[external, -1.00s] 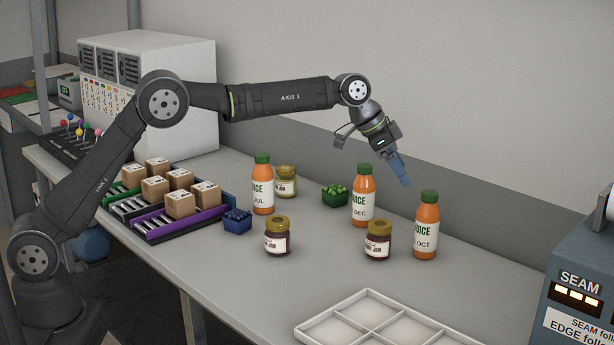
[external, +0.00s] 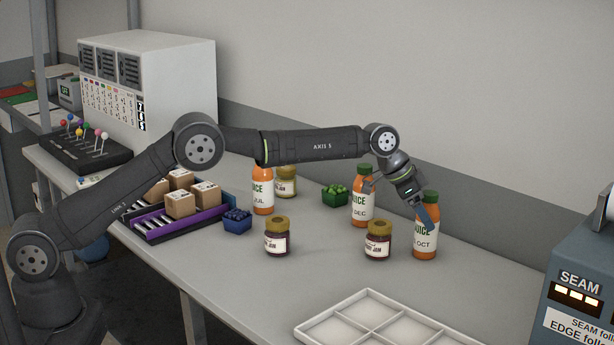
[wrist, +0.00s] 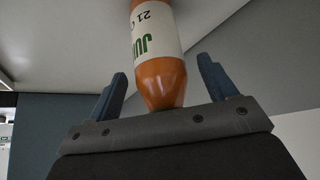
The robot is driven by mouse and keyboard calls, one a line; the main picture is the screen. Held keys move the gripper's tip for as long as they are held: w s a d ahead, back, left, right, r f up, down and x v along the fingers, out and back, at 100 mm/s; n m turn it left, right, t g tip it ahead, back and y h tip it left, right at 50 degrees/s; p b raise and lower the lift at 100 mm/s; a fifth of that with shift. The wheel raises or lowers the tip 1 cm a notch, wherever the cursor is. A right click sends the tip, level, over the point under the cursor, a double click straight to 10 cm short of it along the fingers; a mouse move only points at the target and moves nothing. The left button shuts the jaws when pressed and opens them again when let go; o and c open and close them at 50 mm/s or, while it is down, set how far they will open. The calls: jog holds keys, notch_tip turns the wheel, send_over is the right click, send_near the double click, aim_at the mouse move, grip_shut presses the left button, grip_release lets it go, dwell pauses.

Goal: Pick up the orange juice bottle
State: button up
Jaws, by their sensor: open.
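Three orange juice bottles with green caps stand upright on the bench: one marked JUL (external: 263,198), one marked DEC (external: 360,212) and one marked OCT (external: 425,248) at the right. My gripper (external: 430,221) is at the OCT bottle, its blue fingers over the bottle's upper part in the external view. In the wrist view, my open gripper (wrist: 163,75) has a finger on each side of a juice bottle (wrist: 160,78), with gaps on both sides. Its label reads "21 O". Its cap is hidden behind the gripper body.
A dark jam jar (external: 377,246) stands close left of the OCT bottle, another (external: 277,242) farther left, a paler jar (external: 285,182) behind. A green punnet (external: 335,196) and blue punnet (external: 237,222) stand nearby. A white divided tray (external: 372,322) lies in front; a blue SEAM machine (external: 580,290) is right.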

jog(key=shift+d+f, duration=0.25)
jog(key=shift+f, duration=0.1)
jog(key=c, duration=1.3)
jog(key=shift+r, duration=0.1)
